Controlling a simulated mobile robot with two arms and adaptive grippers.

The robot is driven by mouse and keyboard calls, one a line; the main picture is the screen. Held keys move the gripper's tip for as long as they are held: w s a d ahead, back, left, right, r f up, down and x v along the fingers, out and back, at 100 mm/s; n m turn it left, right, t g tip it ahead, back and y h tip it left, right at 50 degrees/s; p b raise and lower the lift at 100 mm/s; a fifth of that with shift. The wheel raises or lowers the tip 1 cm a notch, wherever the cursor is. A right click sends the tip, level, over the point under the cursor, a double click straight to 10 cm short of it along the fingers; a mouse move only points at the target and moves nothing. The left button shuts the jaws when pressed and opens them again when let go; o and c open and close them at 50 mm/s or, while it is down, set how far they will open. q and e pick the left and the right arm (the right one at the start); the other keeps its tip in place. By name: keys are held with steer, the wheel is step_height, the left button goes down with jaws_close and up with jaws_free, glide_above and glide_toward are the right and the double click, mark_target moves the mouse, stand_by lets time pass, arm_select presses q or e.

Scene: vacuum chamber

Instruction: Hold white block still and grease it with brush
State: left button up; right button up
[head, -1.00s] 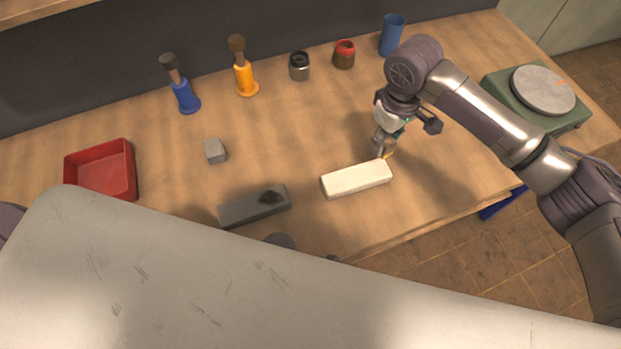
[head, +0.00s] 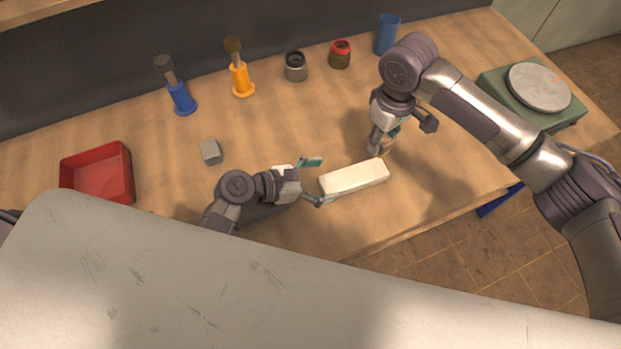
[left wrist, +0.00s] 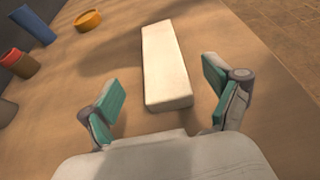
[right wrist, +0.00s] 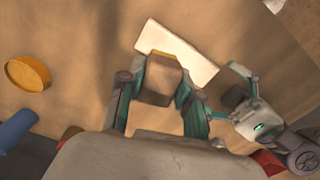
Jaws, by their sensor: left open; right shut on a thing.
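The white block (head: 352,180) lies flat on the wooden table near its front edge; it also shows in the left wrist view (left wrist: 165,65) and the right wrist view (right wrist: 180,45). My left gripper (head: 314,181) is open at the block's left end, with its two fingers on either side of that end and apart from it. My right gripper (head: 380,150) is by the block's right end, shut on a brown, blunt piece (right wrist: 161,80), which looks like the brush; its tip and any contact with the block are unclear.
Blue (head: 180,97) and orange (head: 241,80) brush-like tools, two jars (head: 295,66) and a blue cup (head: 387,36) stand at the back. A red tray (head: 70,182), grey cube (head: 210,152) and green scale (head: 515,98) are around. An orange disc (right wrist: 28,75) lies near the right gripper.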

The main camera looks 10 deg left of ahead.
mark_target(351, 176)
arm_select(q)
steer(key=x, duration=0.8)
steer(key=c, duration=1.5)
